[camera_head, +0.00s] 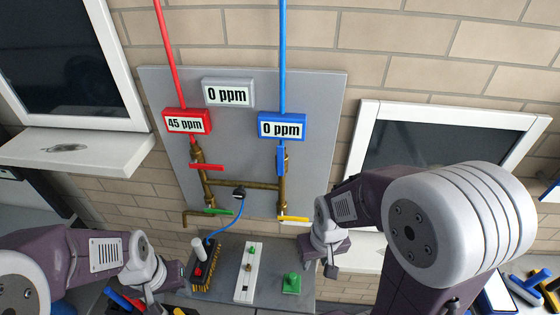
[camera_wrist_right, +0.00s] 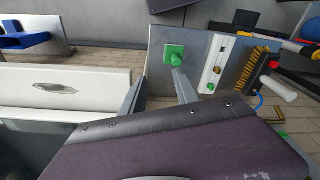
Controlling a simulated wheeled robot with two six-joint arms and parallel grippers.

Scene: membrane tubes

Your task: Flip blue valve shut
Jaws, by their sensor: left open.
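The blue valve handle (camera_head: 280,160) stands upright, in line with the brass pipe (camera_head: 283,190) below the blue 0 ppm display (camera_head: 282,126). No gripper touches it. My right gripper (camera_head: 331,268) is below and to the right of it, near the shelf under the panel. In the right wrist view its two fingers (camera_wrist_right: 158,92) are apart with nothing between them. My left gripper (camera_head: 160,300) is low at the left, beside the brush; it is open, and its fingertips are hard to make out.
The red handle (camera_head: 207,167) and green handle (camera_head: 218,211) lie across the picture; a yellow handle (camera_head: 293,218) is at lower right. The shelf holds a brush (camera_head: 202,275), a white strip (camera_head: 248,272) and a green block (camera_head: 291,283). A window sill (camera_head: 75,148) juts out left.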

